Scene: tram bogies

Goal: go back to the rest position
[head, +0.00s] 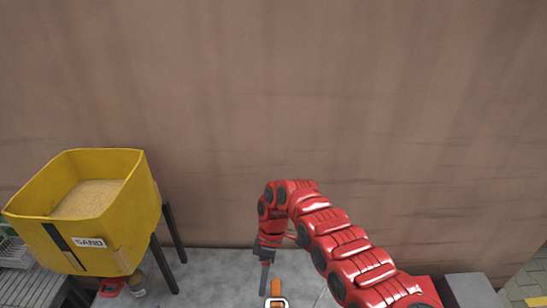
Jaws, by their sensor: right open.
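My right arm comes in from the lower right as a chain of glossy red links and bends over at its top. My right gripper (264,277) hangs from it, pointing down over the grey surface at the bottom centre. It is open, and I see nothing held between its fingers. Its fingers show small and nearly edge-on. My left gripper is not in view.
A yellow sand bin (130,215) on dark legs, labelled SAND, stands at the left. An orange and white item (276,289) is just right of the right gripper, cut off below. A grey block (470,290) is at the lower right. A brown wall (300,90) fills the back.

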